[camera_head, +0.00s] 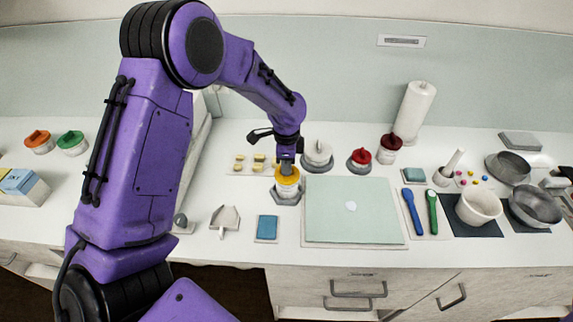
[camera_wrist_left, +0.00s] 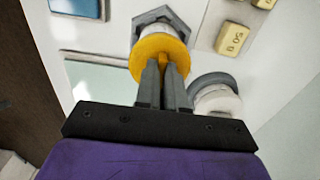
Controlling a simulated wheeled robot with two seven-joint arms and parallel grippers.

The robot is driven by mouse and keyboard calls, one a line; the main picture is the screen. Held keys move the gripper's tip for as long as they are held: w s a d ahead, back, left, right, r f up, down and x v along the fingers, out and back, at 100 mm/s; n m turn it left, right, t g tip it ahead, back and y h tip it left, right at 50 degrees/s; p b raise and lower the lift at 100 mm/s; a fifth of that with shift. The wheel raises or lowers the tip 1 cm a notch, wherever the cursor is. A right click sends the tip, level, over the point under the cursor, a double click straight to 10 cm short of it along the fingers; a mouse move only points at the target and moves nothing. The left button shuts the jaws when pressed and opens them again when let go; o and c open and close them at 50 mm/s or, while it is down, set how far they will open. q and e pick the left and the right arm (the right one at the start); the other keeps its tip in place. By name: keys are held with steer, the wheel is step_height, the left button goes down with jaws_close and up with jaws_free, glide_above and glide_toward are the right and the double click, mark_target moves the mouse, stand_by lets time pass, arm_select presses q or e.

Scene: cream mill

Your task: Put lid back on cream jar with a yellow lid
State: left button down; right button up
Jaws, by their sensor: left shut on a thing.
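The cream jar (camera_head: 286,194) is a white jar that stands upright on a grey hexagonal base, left of the green mat. The yellow lid (camera_head: 287,180) is at the top of the jar. In the left wrist view the yellow lid (camera_wrist_left: 158,52) covers most of the white jar (camera_wrist_left: 166,30). My left gripper (camera_head: 287,168) is shut on the lid's raised handle, pointing down from above. The gripper's fingers (camera_wrist_left: 163,72) hide part of the lid. I cannot tell whether the lid is fully seated. My right gripper is not in view.
A white-lidded jar (camera_head: 317,154) stands close behind to the right, and a red-lidded jar (camera_head: 360,160) beyond it. Yellow blocks (camera_head: 258,162) lie to the left. A green mat (camera_head: 330,225) is at the right and a blue pad (camera_head: 267,227) in front.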

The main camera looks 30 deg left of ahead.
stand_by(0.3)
arm_select(q)
steer(key=c, duration=0.7)
jaws_free()
steer(key=shift+r, duration=2.25)
jaws_close()
steer(key=shift+d, duration=0.1)
steer(key=shift+f, duration=0.15)
